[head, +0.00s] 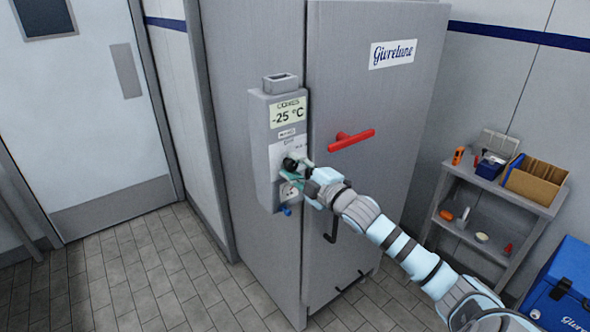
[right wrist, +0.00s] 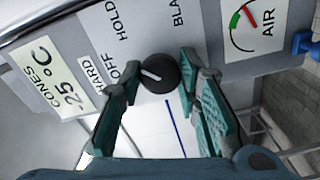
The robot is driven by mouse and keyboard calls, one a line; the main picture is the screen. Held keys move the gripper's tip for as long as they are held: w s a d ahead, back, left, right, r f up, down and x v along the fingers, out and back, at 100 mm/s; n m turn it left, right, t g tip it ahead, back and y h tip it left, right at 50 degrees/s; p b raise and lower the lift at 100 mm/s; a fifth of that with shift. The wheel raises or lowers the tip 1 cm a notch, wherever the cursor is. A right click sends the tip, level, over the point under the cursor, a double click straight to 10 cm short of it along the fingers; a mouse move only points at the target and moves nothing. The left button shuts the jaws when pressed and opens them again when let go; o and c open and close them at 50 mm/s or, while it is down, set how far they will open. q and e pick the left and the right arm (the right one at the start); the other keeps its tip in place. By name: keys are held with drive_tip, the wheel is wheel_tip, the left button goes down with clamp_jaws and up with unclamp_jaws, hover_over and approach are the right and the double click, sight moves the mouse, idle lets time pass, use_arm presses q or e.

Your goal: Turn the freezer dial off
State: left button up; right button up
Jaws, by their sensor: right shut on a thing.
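The freezer dial (right wrist: 160,73) is a round black knob with a white mark, on the control box (head: 263,140) on the front of the tall grey freezer. In the right wrist view, the mark points left, toward the word OFF (right wrist: 131,71). HARD, HOLD and a partly cut-off word are printed around it. My right gripper (head: 293,170) is at the box, its teal fingers on either side of the dial in the right wrist view (right wrist: 156,80), shut on it. The dial is partly hidden in the head view. My left gripper is not in view.
A red handle (head: 351,139) sticks out from the freezer door above my right arm. An air gauge (right wrist: 244,27) and a blue knob (head: 287,210) sit near the dial. A grey shelf (head: 497,184) and blue chest (head: 560,290) stand right. The tiled floor at left is clear.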

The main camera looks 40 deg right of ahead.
drive_tip(key=n, duration=0.5)
drive_tip(key=shift+r+n+b, duration=0.15)
drive_tip(key=shift+n+b, duration=0.15)
drive_tip(key=shift+b, duration=0.05)
drive_tip(key=shift+w+r+n, duration=0.1)
drive_tip(key=shift+n, duration=1.8)
drive_tip(key=o, duration=1.1)
drive_tip(key=shift+w, duration=0.1)
drive_tip(key=shift+o, duration=0.2)
